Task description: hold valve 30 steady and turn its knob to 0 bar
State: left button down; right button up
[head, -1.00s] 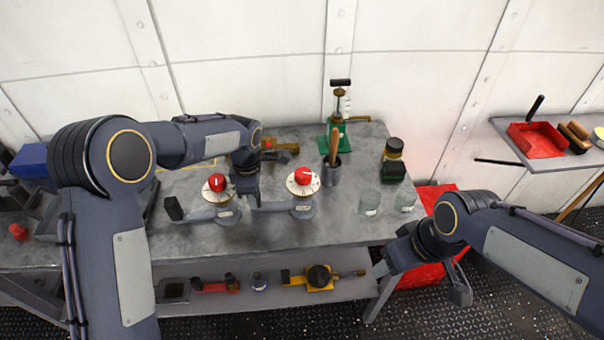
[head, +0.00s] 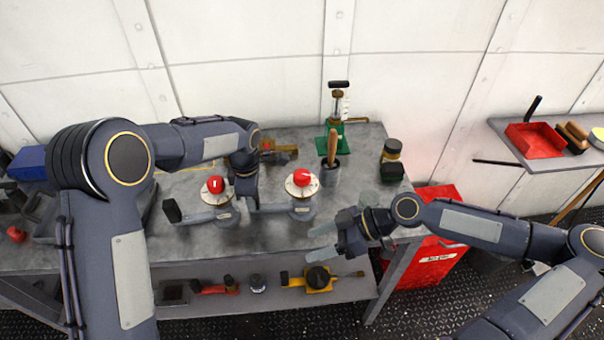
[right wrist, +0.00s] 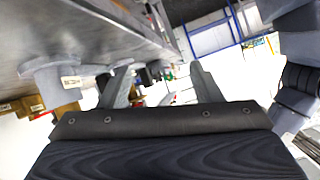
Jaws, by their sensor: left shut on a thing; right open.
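Two grey valves with red knobs on white dials stand on the bench: the left valve (head: 222,216) and the right valve (head: 303,212). Their tags are too small to read. The left knob's (head: 216,185) white mark points roughly away from me; the right knob's (head: 301,176) mark points to the right. A grey arm sticks out left from each valve, ending in a dark grip on the left one. My left gripper (head: 250,203) is shut on the right valve's handle, hiding its end. My right gripper (head: 326,241) is open and empty at the bench's front edge, right of that valve.
A cup with a wooden handle (head: 331,173), a green-based press (head: 338,120) and a dark jar (head: 392,151) stand behind and to the right. The lower shelf holds a yellow tool (head: 319,279). A red bin (head: 432,258) stands right of the bench.

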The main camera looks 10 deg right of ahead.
jog(key=w+d+r+t+y, duration=0.2)
jog(key=w+r+t+y, duration=0.1)
jog(key=w, duration=0.2)
jog(key=m+t, duration=0.2)
jog(key=t, duration=0.3)
send_near(302, 174)
jog(key=x, duration=1)
jog(key=shift+w+f, duration=0.1)
jog(key=shift+f, duration=0.05)
jog(key=c, duration=1)
